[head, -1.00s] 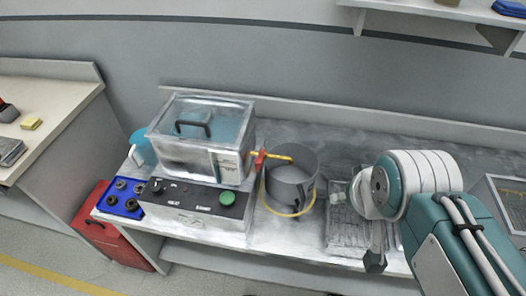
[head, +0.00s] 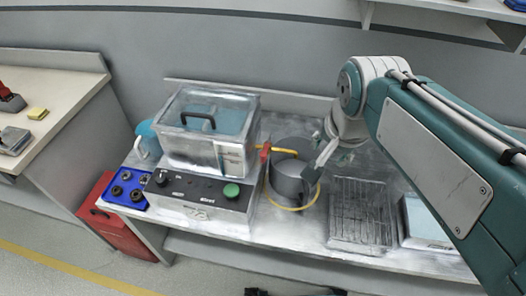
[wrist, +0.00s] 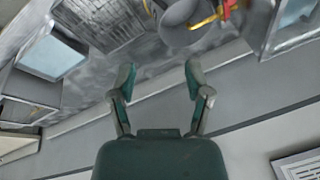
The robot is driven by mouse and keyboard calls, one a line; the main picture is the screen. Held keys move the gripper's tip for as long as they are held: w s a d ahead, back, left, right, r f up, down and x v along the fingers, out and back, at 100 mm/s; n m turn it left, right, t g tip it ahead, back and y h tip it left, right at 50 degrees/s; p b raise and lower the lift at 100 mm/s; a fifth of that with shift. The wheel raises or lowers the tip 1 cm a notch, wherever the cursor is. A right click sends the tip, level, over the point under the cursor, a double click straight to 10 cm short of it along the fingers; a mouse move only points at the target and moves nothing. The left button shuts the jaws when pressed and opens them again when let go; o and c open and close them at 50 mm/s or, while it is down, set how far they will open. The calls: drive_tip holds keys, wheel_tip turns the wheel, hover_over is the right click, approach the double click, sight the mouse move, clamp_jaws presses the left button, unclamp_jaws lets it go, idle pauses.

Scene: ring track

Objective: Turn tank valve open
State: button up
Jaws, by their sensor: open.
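The clear lidded tank (head: 190,150) stands on a grey control box on the bench. A red valve handle (head: 265,152) sits on a yellow pipe at the tank's right side, beside a grey pot (head: 288,183). In the wrist view the red handle (wrist: 228,8) shows at the top edge, partly cut off. My gripper (head: 312,172) is over the right side of the pot in the head view, to the right of the valve and apart from it. In the wrist view my gripper (wrist: 158,78) has its two fingers spread with nothing between them.
The control box (head: 200,205) has a green button and dark knobs. A wire rack (head: 358,215) lies right of the pot, with a pale box (head: 428,222) beyond it. A blue tray (head: 125,188) is at the left. A wall shelf (head: 440,10) hangs above.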

drive_tip(key=w+a+f+m+g, duration=0.2)
drive_tip(key=w+a+m, duration=0.4)
drive_tip(key=w+m, duration=0.15)
drive_tip(key=m+g, duration=0.2)
drive_tip(key=m, duration=0.4)
approach(263, 153)
drive_tip(key=f, duration=0.9)
drive_tip(key=shift+s+a+f, duration=0.2)
drive_tip(key=shift+f, duration=0.2)
clamp_jaws()
